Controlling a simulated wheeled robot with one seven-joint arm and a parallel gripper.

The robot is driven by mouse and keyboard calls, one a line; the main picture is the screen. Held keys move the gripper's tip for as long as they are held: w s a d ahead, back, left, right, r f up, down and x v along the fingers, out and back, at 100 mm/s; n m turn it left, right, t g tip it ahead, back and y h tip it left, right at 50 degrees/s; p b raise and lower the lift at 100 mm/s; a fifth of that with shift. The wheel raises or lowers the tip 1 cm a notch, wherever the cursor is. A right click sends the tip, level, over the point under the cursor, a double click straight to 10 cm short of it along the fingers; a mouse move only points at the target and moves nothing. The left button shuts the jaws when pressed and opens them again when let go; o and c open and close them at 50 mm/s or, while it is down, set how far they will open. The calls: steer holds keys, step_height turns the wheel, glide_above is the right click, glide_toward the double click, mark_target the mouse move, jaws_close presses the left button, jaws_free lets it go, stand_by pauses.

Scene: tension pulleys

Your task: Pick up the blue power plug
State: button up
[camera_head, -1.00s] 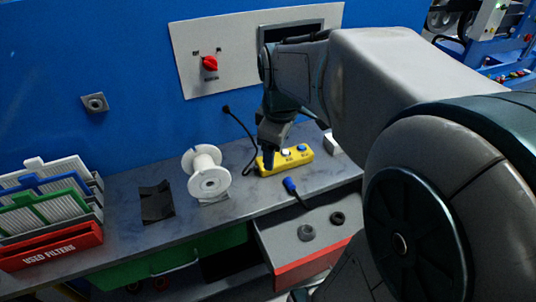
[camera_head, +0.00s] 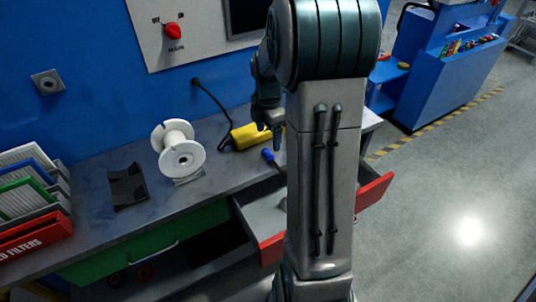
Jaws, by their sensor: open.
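The blue power plug (camera_head: 268,155) lies near the front edge of the grey workbench, just in front of the yellow power strip (camera_head: 247,137). Its right side and lead are hidden behind my arm. My gripper (camera_head: 270,132) points down close above and behind the plug, at the right end of the visible part of the strip. Its fingers are small and partly covered by my arm. The gripper is open and appears empty, apart from the plug.
A white spool (camera_head: 178,148) and a black bent plate (camera_head: 127,187) stand on the workbench (camera_head: 95,222). Filters in a red holder (camera_head: 35,232) are at the left. An open drawer (camera_head: 262,212) juts out below the plug. A black cable (camera_head: 212,98) hangs from the blue wall.

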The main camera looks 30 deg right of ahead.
mark_target(268, 151)
steer(key=shift+w+f+p, duration=0.1)
steer(key=shift+f+p, duration=0.45)
steer(key=shift+f, duration=2.9)
steer(key=c, duration=1.2)
steer(key=shift+o, duration=0.2)
steer(key=shift+r, duration=0.15)
steer(key=shift+r, duration=0.6)
step_height(268, 151, up, 3)
steer(key=shift+f+b, duration=0.1)
steer(key=shift+b, duration=0.4)
steer(key=d+r, duration=0.3)
steer(key=d, duration=0.2)
steer(key=w+d+r+b, duration=0.1)
steer(key=d+r, duration=0.2)
steer(key=d, duration=0.3)
steer(key=shift+w+d+r, duration=0.25)
steer(key=shift+r, duration=0.15)
